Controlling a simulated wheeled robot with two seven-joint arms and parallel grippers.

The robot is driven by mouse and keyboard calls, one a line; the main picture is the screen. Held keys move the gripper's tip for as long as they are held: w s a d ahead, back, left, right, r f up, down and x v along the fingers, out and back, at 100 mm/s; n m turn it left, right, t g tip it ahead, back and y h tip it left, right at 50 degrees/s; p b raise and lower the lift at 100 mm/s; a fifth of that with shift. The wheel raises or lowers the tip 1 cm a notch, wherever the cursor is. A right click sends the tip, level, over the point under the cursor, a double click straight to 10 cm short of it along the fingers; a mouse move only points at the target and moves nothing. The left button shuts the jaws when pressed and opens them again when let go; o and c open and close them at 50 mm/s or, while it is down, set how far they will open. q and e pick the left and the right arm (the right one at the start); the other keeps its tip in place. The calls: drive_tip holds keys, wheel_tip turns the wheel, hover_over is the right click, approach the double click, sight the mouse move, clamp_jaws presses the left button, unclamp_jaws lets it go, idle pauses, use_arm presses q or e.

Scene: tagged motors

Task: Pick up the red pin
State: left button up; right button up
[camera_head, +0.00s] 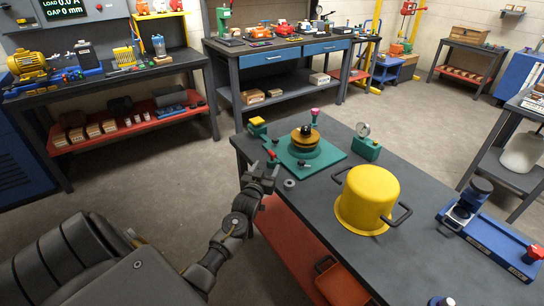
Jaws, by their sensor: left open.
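My left gripper (265,168) is open at the left edge of the dark workbench (308,203), beside the teal plate (334,155). A small red piece (270,154) shows just beyond its fingertips, at the plate's left corner. It may be the red pin, but it is too small to tell. I see nothing held between the fingers. A pinkish-red knob (315,112) stands upright behind the round yellow and dark part (305,134) on the plate. My right gripper is not in view.
A yellow pot (367,196) with dark handles stands right of the plate. A dial gauge (364,132) on a teal block stands behind it. A blue fixture (490,240) with a red knob (535,251) lies at the right. A small grey ring (289,184) lies near my gripper.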

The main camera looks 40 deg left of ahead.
sight(272, 157)
use_arm(q)
drive_tip(key=shift+x, duration=0.8)
drive_tip(key=p+x, duration=0.1)
drive_tip(key=x, duration=0.3)
drive_tip(key=shift+w+f, duration=0.15)
clamp_jaws()
